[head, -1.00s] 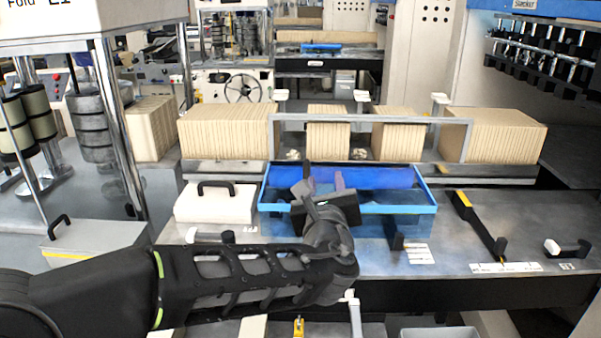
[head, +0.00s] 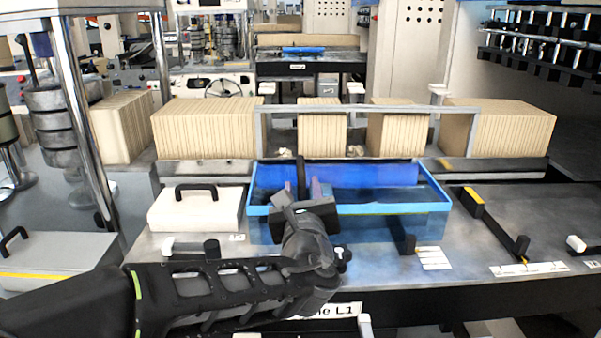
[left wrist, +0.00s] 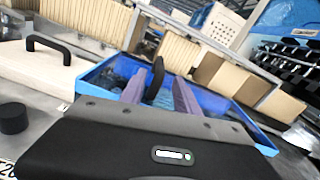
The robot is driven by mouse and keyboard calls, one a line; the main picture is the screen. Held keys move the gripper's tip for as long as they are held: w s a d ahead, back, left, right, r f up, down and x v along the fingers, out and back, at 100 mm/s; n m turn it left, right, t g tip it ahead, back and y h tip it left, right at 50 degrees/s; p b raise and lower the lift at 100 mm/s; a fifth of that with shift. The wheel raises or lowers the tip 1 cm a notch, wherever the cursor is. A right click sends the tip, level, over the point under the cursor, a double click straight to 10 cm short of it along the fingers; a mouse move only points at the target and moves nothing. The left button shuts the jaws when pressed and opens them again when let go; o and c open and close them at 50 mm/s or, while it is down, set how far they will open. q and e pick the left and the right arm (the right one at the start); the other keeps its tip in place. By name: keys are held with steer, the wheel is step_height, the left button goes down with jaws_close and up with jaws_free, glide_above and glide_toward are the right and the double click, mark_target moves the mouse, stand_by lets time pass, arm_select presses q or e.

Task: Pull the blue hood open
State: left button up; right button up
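The blue hood (head: 436,193) is a see-through box with a bright blue rim, standing closed-looking on the grey machine table. It also shows in the left wrist view (left wrist: 95,76). A black upright handle (left wrist: 157,76) stands at the hood; it shows in the head view (head: 301,171) too. My left gripper (head: 303,188) is over the left front part of the hood. In the left wrist view its purple fingers (left wrist: 160,92) are spread, with the handle between them and small gaps beside it. Whether a finger touches the handle I cannot tell. My right gripper is not in view.
A white box with a black handle (head: 197,208) stands left of the hood. Stacks of tan cardboard (head: 322,134) sit behind a grey frame (head: 363,107). Black levers (head: 403,236) stand at the front and right.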

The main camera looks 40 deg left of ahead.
mark_target(301, 168)
arm_select(q)
steer(key=p+x, duration=0.1)
steer(key=x, duration=0.6)
steer(key=shift+w+a, duration=0.25)
steer(key=shift+w, duration=0.05)
jaws_close()
stand_by(1.2)
